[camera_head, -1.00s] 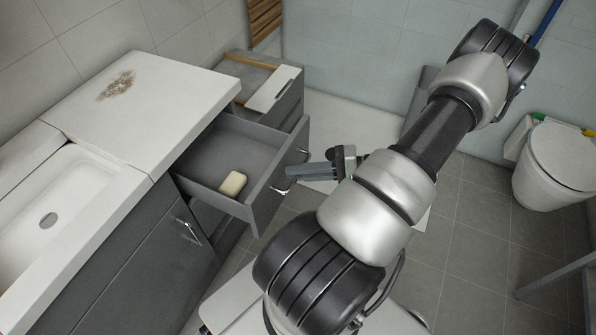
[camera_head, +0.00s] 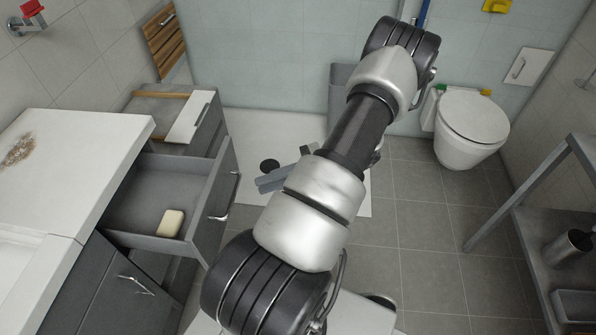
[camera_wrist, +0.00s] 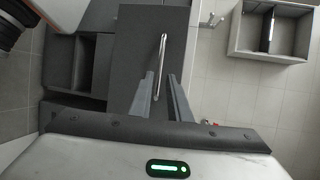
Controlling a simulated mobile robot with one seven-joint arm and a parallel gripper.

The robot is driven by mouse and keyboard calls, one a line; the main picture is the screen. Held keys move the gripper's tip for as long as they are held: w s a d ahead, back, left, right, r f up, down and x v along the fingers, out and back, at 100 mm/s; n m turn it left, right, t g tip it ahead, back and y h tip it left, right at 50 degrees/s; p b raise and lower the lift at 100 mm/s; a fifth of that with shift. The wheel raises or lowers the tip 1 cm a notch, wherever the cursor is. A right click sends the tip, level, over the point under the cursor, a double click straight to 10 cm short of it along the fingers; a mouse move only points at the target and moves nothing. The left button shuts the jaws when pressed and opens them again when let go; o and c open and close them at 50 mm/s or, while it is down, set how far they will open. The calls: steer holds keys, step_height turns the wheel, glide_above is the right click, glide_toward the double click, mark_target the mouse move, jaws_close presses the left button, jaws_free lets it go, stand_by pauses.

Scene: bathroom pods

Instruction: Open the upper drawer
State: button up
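The grey upper drawer (camera_head: 148,188) is pulled out of the cabinet under the white counter in the head view. A cream bar of soap (camera_head: 170,223) lies inside it. Its front carries a metal bar handle (camera_head: 228,196). My gripper (camera_head: 260,185) is to the right of the handle, with a gap between them, and is partly hidden by my arm. In the wrist view, the two fingers of my gripper (camera_wrist: 160,78) are spread apart and empty. The handle (camera_wrist: 162,60) lies ahead, in line with the space between them, on the dark drawer front (camera_wrist: 128,55).
A lower cabinet door with a handle (camera_head: 137,284) is below and left of the drawer. Another grey unit (camera_head: 192,125) stands behind it. A toilet (camera_head: 471,130) and a metal shelf rack (camera_head: 560,215) are at right. Tiled floor (camera_head: 420,235) between is clear.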

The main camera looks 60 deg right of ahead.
steer(key=v, duration=0.8)
steer(key=shift+a+r, duration=0.1)
